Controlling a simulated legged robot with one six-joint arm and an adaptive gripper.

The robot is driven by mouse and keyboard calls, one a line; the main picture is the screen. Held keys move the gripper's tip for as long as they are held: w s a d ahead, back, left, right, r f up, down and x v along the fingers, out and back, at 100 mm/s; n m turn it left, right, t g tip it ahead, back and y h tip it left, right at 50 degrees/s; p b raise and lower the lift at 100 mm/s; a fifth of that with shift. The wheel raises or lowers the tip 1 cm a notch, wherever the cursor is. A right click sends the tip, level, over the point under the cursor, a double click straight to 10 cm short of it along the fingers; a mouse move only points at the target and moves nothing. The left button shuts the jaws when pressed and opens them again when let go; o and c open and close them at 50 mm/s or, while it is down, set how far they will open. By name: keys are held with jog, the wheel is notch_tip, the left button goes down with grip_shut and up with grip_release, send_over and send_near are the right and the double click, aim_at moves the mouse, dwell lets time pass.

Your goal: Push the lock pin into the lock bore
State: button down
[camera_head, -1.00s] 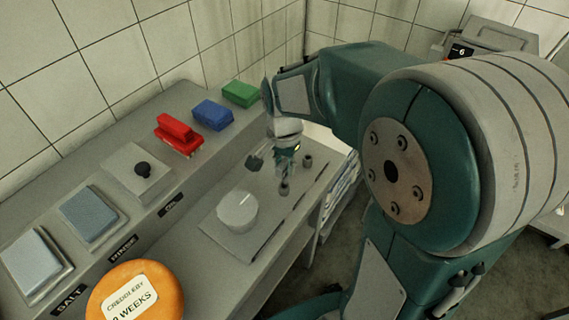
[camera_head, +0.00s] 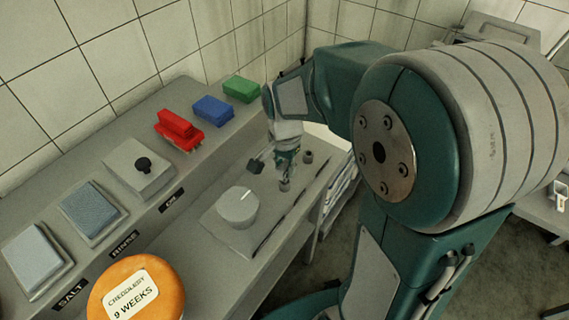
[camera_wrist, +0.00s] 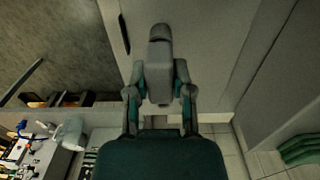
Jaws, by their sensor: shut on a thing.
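My gripper (camera_head: 285,162) points down over the metal plate at the far right end of the bench. It stands just above a small dark-topped post (camera_head: 285,185), and I cannot tell whether they touch. A pale round disc (camera_head: 238,207) with a slot mark sits on the plate (camera_head: 222,236). A second small post (camera_head: 308,157) stands behind right. I cannot make out the lock bore.
An orange cheese wheel (camera_head: 138,291) is at the front. The tiled wall rises behind.

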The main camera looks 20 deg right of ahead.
aim_at(284, 164)
jog(key=shift+f, duration=0.9)
jog(key=shift+c, duration=2.1)
grip_release()
notch_tip(284, 164, up, 12)
jog(key=shift+w+f, duration=0.1)
jog(key=s+r+n+t, duration=0.2)
jog(key=s+n+t, duration=0.3)
jog(key=s+n, duration=0.5)
jog(key=s, duration=0.4)
jog(key=shift+s+r+n+t, duration=0.15)
jog(key=shift+r+n+t, duration=0.15)
jog(key=shift+r+n, duration=0.1)
